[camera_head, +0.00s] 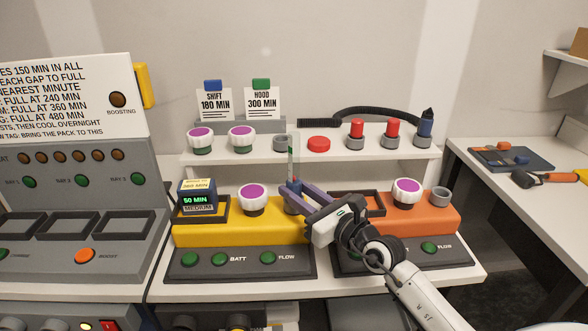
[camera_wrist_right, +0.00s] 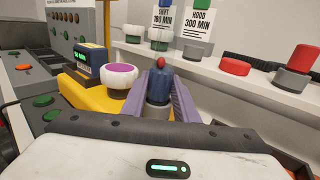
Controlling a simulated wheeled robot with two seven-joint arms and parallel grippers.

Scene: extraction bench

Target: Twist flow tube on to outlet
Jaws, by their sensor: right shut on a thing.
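The flow tube (camera_head: 294,158) is a clear upright tube with a blue and red part low down. It stands over the grey outlet (camera_head: 292,208) at the right end of the yellow unit (camera_head: 240,233). My right gripper (camera_head: 291,190) reaches in from the right and is shut on its lower part. In the right wrist view the tube's red and blue part (camera_wrist_right: 160,68) shows between the two purple fingers of the gripper (camera_wrist_right: 160,93). The fingers hide part of the joint, so I cannot tell how far the tube is seated. My left gripper is not in view.
A battery pack (camera_head: 197,198) and a white purple-topped knob (camera_head: 252,198) sit on the yellow unit. The orange unit (camera_head: 420,222) with its own grey outlet (camera_head: 440,196) is to the right. A shelf (camera_head: 350,150) behind holds caps, red-topped parts and cards.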

